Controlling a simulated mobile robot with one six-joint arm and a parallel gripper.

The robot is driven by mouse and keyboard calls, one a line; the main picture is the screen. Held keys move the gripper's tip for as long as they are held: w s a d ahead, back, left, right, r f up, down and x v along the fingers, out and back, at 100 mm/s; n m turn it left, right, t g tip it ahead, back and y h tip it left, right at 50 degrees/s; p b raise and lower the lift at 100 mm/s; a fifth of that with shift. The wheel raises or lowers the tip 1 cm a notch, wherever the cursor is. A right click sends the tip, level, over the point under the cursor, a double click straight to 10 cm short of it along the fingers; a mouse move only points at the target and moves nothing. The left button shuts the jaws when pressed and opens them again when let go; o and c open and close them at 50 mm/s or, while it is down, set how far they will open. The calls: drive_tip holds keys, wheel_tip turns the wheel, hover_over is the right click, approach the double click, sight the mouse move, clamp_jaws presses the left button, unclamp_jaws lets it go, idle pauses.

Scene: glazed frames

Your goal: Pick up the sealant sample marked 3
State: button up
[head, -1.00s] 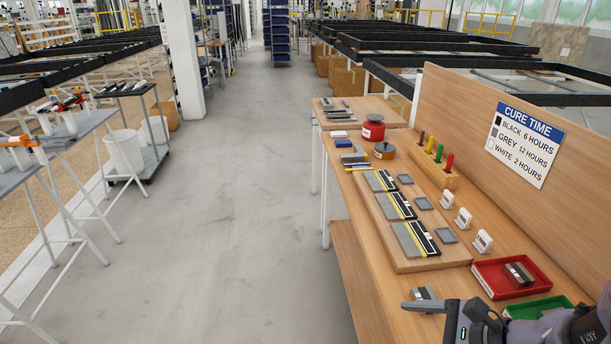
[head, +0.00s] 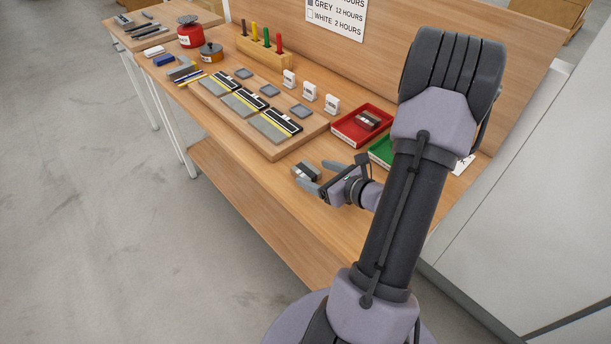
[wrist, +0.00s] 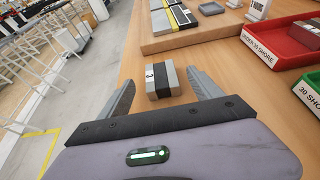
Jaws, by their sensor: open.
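The sealant sample marked 3 (wrist: 160,82) is a small block with grey and dark bands and a white label with a 3 at its left end. It lies on the bare wooden bench, and it also shows in the head view (head: 306,170) just beyond my gripper (head: 321,176). In the wrist view my gripper (wrist: 160,77) is open, with one finger left of the sample and one right of it. The sample appears between or just ahead of the fingertips; I cannot tell exact depth. Nothing is held.
A red tray (head: 345,133) holding another sample and a green tray (head: 381,151) stand to the right. A wooden board (head: 275,153) with several banded panels lies behind the sample. Small white numbered stands (head: 310,91) and a raised back panel (head: 400,40) are farther back.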

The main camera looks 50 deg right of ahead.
sight(306, 170)
drive_tip(key=b+x, duration=0.1)
drive_tip(key=x, duration=0.4)
drive_tip(key=shift+f+b, duration=0.15)
drive_tip(key=shift+b, duration=0.2)
drive_tip(key=shift+c, duration=0.2)
drive_tip(key=c, duration=1.6)
